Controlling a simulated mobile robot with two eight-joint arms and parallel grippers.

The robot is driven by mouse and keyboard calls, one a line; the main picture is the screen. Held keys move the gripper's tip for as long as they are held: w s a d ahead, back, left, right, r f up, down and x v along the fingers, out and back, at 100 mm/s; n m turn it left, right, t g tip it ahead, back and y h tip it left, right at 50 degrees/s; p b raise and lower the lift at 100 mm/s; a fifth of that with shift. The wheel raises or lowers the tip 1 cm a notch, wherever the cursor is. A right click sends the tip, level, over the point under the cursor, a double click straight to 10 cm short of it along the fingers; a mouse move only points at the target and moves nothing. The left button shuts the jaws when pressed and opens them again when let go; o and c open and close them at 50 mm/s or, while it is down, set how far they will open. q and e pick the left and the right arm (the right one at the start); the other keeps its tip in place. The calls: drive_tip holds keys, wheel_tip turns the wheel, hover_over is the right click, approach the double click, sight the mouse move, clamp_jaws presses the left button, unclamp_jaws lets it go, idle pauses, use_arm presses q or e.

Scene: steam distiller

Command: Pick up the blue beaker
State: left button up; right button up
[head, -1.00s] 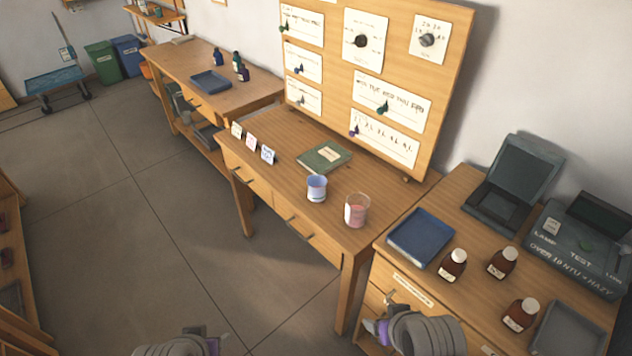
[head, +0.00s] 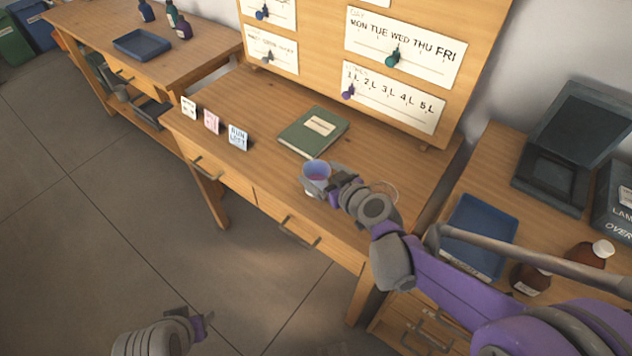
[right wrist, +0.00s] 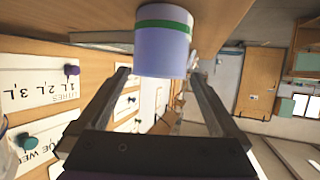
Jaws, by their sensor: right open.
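The blue beaker (head: 315,174) stands on the middle wooden table, near its front edge. My right gripper (head: 335,190) is open close to the beaker's right side in the head view and hides part of it. In the right wrist view the beaker (right wrist: 164,42) shows a green band and sits at the fingertips of the open right gripper (right wrist: 160,85). I cannot tell whether the fingers touch it. My left gripper (head: 203,322) is low over the floor, away from the table; its jaw opening is unclear.
A second glass beaker (head: 387,188) is mostly hidden behind my right arm. A green book (head: 313,131) lies behind the blue beaker. Small cards (head: 237,137) stand to the left. A blue tray (head: 478,236) and brown bottles (head: 531,279) are on the right table.

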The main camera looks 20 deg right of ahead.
sight(311, 165)
drive_tip(key=shift+b+x, duration=0.5)
drive_tip(key=shift+x, duration=2.3)
drive_tip(key=c, duration=1.3)
drive_tip(key=shift+r, duration=0.1)
